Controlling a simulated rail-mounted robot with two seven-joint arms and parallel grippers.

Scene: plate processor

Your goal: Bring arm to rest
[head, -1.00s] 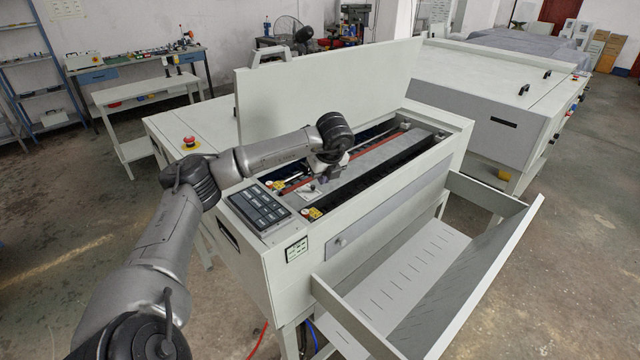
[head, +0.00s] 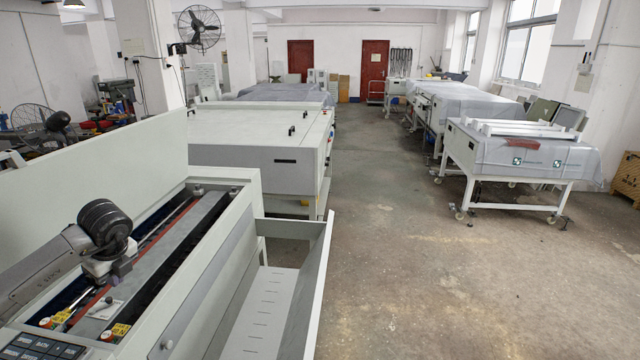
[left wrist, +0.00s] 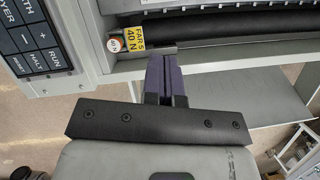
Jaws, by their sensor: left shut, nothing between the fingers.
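My left arm reaches in from the left in the head view, over the open plate processor (head: 205,290). My left gripper (head: 121,271) is above the processor's rollers and bed, partly hidden by my wrist. In the left wrist view the dark fingers of my left gripper (left wrist: 166,78) are together with nothing between them. Their tips are close to the processor's edge, beside a yellow label (left wrist: 132,40) and a round button (left wrist: 114,45). Whether they touch it I cannot tell. My right gripper is not in view.
The raised lid (head: 90,185) stands behind the arm. A keypad (head: 40,345) is at the near left corner. An open tray (head: 325,260) juts out at the processor's right. A large white machine (head: 250,130) stands behind. The floor (head: 430,270) at right is clear.

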